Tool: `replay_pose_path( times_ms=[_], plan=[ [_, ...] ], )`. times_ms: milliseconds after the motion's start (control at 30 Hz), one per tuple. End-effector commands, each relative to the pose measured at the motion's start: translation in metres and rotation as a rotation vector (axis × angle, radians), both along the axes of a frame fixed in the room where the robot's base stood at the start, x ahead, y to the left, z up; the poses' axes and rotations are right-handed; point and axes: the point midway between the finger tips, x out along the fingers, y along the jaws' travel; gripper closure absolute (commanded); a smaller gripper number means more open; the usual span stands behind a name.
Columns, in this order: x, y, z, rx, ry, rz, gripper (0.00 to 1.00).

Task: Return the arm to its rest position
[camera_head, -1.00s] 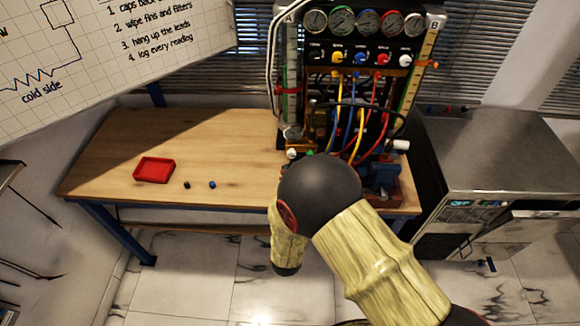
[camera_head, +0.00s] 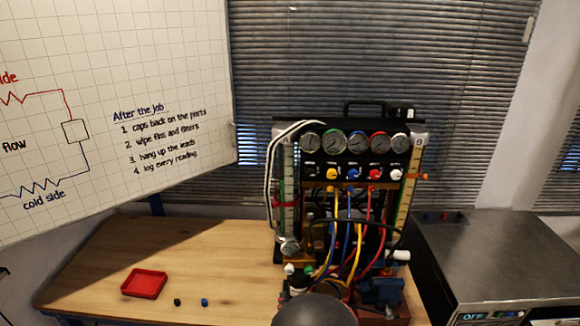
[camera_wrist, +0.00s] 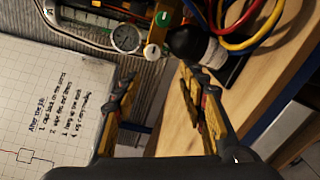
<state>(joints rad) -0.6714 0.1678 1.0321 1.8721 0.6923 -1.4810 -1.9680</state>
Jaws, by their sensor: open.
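My gripper (camera_wrist: 158,78) shows in the wrist view with its two yellow-and-dark fingers spread apart and nothing between them. Beyond the fingertips are part of the gauge rig, with a round gauge (camera_wrist: 126,38), a dark rounded part (camera_wrist: 190,43) and coloured hoses. In the head view only a dark rounded joint of my arm (camera_head: 313,311) shows at the bottom edge, in front of the rig's base. My gripper is hidden there. The gauge rig (camera_head: 325,173) stands upright on the wooden table, with a row of gauges and yellow, blue and red hoses.
The wooden table (camera_head: 220,265) holds a red tray (camera_head: 144,283), a black cap (camera_head: 177,302) and a blue cap (camera_head: 204,302). A metal-topped appliance (camera_head: 490,255) stands to the right. A whiteboard (camera_head: 110,90) hangs at the left. The table's left part is mostly clear.

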Motion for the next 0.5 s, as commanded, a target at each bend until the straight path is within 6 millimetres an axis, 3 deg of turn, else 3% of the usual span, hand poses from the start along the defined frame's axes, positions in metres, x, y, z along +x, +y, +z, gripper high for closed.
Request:
replay_pose_path(
  times_ms=[133,200,300,400,500],
  plan=[
    [-0.011,0.008,-0.057,0.232,0.209,0.005,0.58],
    [-0.025,0.013,-0.090,0.349,0.348,-0.008,0.58],
    [-0.049,0.025,-0.125,0.513,0.542,-0.047,0.58],
    [-0.074,0.038,-0.140,0.669,0.720,-0.114,0.58],
    [-0.098,0.044,-0.140,0.811,0.878,-0.213,0.58]
  ],
)
